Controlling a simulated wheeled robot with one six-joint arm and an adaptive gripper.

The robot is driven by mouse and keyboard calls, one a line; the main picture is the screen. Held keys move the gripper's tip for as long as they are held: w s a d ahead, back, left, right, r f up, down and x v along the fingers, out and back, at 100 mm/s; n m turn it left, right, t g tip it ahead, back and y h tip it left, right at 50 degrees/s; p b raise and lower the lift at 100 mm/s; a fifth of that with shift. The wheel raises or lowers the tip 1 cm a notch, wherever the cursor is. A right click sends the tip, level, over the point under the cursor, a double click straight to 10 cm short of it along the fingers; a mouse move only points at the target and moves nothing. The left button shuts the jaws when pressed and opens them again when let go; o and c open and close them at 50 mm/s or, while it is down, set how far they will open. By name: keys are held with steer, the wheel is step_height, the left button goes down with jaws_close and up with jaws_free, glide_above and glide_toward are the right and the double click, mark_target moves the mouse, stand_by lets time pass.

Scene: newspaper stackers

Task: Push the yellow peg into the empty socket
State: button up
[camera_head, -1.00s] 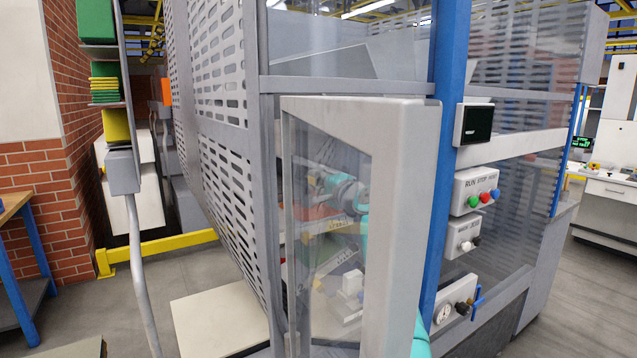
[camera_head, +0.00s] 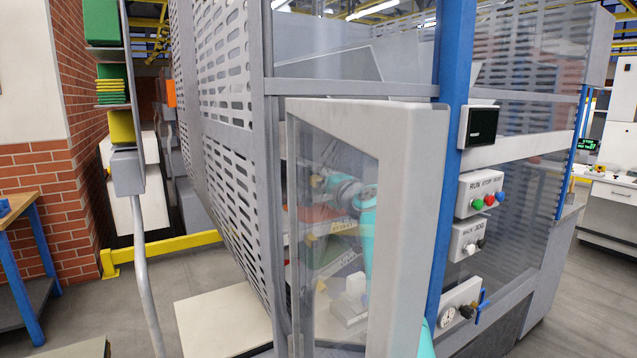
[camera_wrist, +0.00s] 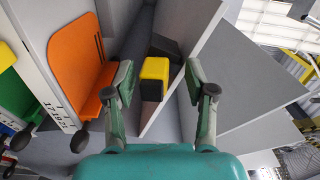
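In the wrist view a yellow block with a dark front face (camera_wrist: 155,72), which looks like the yellow peg, sticks out near a grey panel. My gripper (camera_wrist: 158,82) is open, with one finger on each side of the block and a visible gap to both. I cannot tell how deep the block lies between the fingers. In the head view my teal arm reaches inside the machine behind a clear door pane (camera_head: 330,230), and the gripper there is small and unclear. I cannot make out an empty socket in either view.
An orange plate (camera_wrist: 80,65) with black knobs stands left of my gripper in the wrist view. A grey panel (camera_wrist: 185,60) lies close on the right. In the head view the grey door frame (camera_head: 408,200) and blue post (camera_head: 448,150) stand beside my arm.

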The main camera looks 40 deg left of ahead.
steer(key=shift+d, duration=0.1)
steer(key=v, duration=1.1)
steer(key=shift+s+d, duration=0.2)
steer(key=shift+d, duration=0.15)
steer(key=shift+f, duration=0.2)
stand_by(0.4)
